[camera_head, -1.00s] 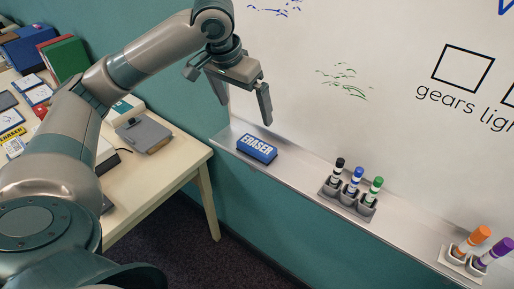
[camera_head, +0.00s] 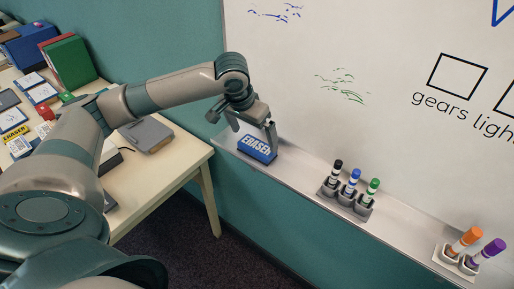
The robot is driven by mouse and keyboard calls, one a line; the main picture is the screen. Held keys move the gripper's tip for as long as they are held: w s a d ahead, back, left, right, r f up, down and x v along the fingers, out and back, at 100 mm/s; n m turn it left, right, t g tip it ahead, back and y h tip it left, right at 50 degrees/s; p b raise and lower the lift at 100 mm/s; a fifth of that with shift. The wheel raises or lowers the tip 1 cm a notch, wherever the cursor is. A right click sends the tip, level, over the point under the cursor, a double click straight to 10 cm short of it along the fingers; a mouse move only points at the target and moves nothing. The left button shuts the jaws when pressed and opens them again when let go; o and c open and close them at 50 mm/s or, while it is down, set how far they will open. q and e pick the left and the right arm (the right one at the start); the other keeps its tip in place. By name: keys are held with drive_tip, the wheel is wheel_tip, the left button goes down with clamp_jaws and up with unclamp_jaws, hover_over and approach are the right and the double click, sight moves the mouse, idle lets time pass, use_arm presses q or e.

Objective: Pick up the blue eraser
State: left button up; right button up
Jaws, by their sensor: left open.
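The blue eraser (camera_head: 256,150), with white lettering on its front, lies on the whiteboard's metal ledge near the ledge's left end. My left gripper (camera_head: 254,133) is open and has come down over the eraser. One finger shows at the eraser's right end, beside the last letter. The other finger is on the left, near the eraser's upper left. I cannot tell whether either finger touches it. My right gripper is not in view.
The whiteboard (camera_head: 390,60) rises behind the ledge (camera_head: 303,178). A holder with black, blue and green markers (camera_head: 347,188) stands to the right, and orange and purple markers (camera_head: 468,248) farther right. A table (camera_head: 165,178) with books and boxes stands left.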

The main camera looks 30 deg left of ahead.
sight(257, 145)
use_arm(q)
drive_tip(key=shift+w+f+p, duration=0.2)
drive_tip(key=shift+f+p, duration=0.35)
drive_tip(key=p+x, duration=0.1)
drive_tip(key=x, duration=0.2)
drive_tip(key=shift+a, duration=0.1)
drive_tip(key=shift+w+f, duration=0.15)
drive_tip(key=shift+f, duration=0.35)
drive_tip(key=c, duration=0.7)
